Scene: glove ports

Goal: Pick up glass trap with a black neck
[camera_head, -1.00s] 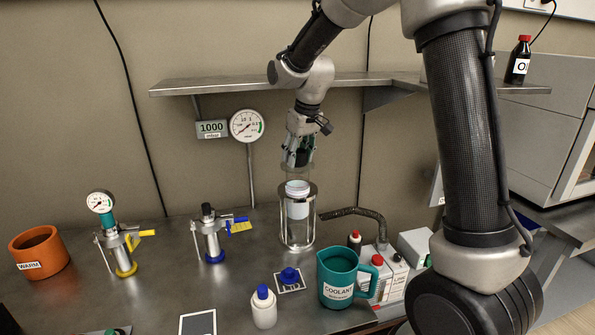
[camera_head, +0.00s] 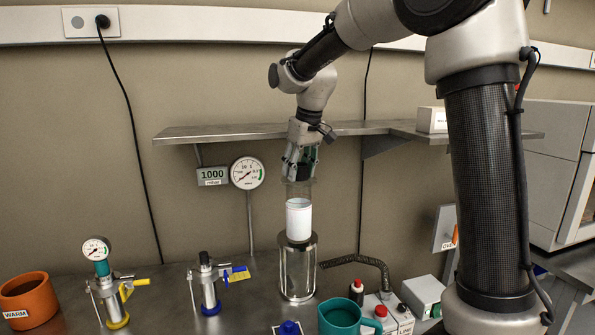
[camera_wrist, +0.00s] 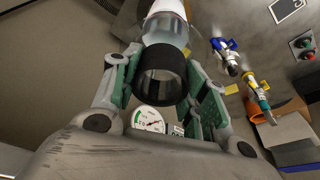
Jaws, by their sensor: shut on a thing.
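The glass trap (camera_head: 299,217) is upright, with a clear upper part and a white band on its body. Its black neck (camera_wrist: 160,75) shows in the wrist view between the green finger pads. My gripper (camera_head: 299,175) is shut on the trap near its top; it also shows in the wrist view (camera_wrist: 165,88). The trap hangs over a clear glass cylinder (camera_head: 297,273) with a metal rim standing on the bench. The trap's lower end is at about the rim's height; I cannot tell whether it is fully clear of it.
A steel shelf (camera_head: 240,132) runs along the wall behind my gripper. A round gauge (camera_head: 248,173) and a 1000 display (camera_head: 212,176) are left of the trap. A ribbed hose (camera_head: 365,262) and a teal jug (camera_head: 340,318) stand to the right and front.

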